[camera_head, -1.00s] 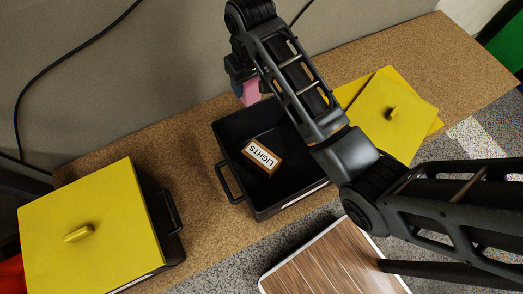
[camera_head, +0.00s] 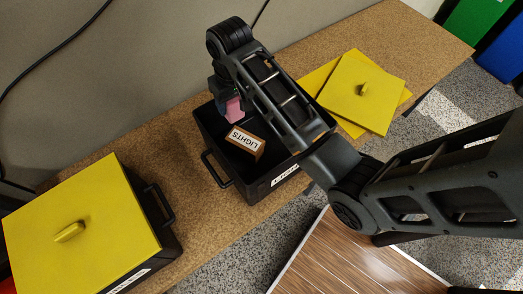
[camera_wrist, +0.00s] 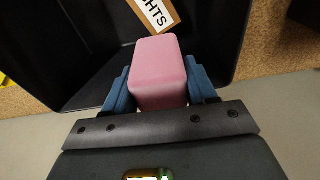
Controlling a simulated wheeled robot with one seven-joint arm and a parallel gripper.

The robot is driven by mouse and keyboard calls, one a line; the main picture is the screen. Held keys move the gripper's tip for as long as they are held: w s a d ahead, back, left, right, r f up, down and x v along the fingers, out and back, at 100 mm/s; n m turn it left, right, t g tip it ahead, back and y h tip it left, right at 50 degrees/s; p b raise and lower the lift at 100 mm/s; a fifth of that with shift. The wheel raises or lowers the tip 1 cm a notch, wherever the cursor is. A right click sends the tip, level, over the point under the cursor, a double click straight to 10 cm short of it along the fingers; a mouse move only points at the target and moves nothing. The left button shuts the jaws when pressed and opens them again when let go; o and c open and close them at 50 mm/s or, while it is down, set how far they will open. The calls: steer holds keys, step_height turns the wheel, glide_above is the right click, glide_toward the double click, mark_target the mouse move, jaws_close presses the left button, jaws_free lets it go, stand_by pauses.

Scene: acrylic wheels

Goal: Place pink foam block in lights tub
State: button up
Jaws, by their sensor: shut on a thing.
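The pink foam block (camera_wrist: 158,72) is held between the blue fingers of my gripper (camera_wrist: 160,88) in the wrist view. In the head view the pink block (camera_head: 235,111) shows just below my gripper (camera_head: 228,100), over the back part of the open black lights tub (camera_head: 243,186). I cannot tell how far above the tub floor it is. A wooden block labelled LIGHTS (camera_head: 245,142) is in the tub; part of its label (camera_wrist: 153,14) shows beyond the pink block in the wrist view. My arm hides the tub's right part.
A black tub with a yellow lid (camera_head: 100,225) stands at the left. Yellow lids (camera_head: 362,95) lie on the cork bench (camera_head: 430,45) at the right. A wood-topped surface (camera_head: 345,262) is in front. Green and blue bins (camera_head: 480,25) stand at the far right.

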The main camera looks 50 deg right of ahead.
steer(key=s+d+f+m+b, duration=0.35)
steer(key=s+d+f, duration=0.25)
steer(key=s+d, duration=0.4)
steer(key=shift+m+h, duration=0.3)
steer(key=shift+m, duration=0.05)
steer(key=shift+d+f, duration=0.15)
steer(key=shift+f, duration=2.4)
steer(key=shift+d+f, duration=0.1)
steer(key=shift+f, duration=2.45)
steer(key=shift+f, duration=0.15)
steer(key=o, duration=1.1)
steer(key=r, duration=0.8)
steer(key=s+a+r+p, duration=0.1)
steer(key=r, duration=0.3)
steer(key=shift+r, duration=0.15)
